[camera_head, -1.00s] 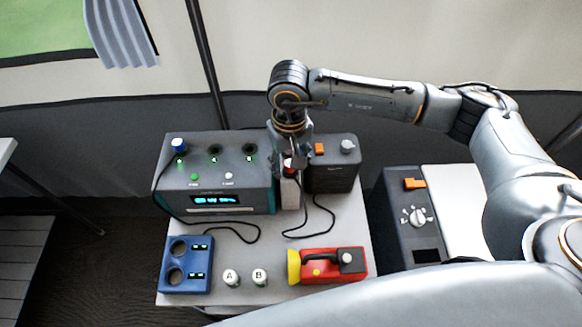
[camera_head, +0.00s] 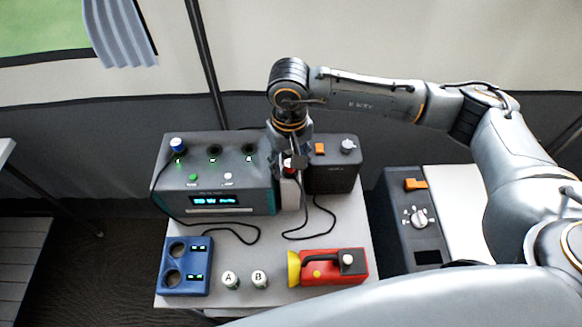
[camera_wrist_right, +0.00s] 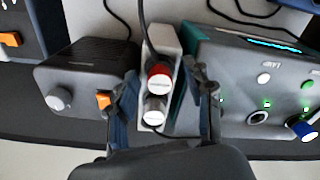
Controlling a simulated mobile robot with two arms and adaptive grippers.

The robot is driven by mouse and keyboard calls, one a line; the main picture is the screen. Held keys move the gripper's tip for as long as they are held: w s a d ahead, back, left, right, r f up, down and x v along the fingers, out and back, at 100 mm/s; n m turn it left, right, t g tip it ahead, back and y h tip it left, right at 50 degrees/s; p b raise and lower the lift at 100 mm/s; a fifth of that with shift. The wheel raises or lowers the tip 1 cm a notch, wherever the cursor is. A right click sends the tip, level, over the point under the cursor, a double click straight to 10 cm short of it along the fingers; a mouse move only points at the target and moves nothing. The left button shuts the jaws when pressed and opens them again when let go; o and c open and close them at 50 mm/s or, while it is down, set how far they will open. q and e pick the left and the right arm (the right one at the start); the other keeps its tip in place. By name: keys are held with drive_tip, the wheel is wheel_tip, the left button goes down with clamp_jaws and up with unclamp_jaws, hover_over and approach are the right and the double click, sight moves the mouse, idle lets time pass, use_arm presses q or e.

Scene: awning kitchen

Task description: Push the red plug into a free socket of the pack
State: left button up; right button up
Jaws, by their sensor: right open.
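The red plug (camera_wrist_right: 158,72) has a pale labelled cap and a dark cable. It sits on a narrow light grey holder (camera_wrist_right: 162,40) between the pack and a dark box; it also shows in the head view (camera_head: 288,168), partly hidden by my gripper. A whitish plug-like piece (camera_wrist_right: 154,110) is beside it on the holder. My right gripper (camera_wrist_right: 165,98) is open, its fingers spread on either side of these pieces, apart from them. The pack (camera_head: 225,205) is grey and teal; a blue plug (camera_head: 178,146) fills its left socket. The middle socket (camera_head: 214,150) and right socket (camera_head: 249,149) look free. My left gripper is not in view.
The dark box (camera_head: 332,176) with an orange switch stands close right of the holder. A blue charger (camera_head: 186,285), two small cells marked A (camera_head: 230,280) and B (camera_head: 259,279), and a red and yellow lamp (camera_head: 330,266) stand in front. Loose cables cross the table (camera_head: 275,215).

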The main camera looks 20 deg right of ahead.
clamp_jaws()
drive_tip(key=shift+r, duration=0.1)
drive_tip(key=shift+r+p, duration=1.2)
drive_tip(key=shift+r, duration=1.75)
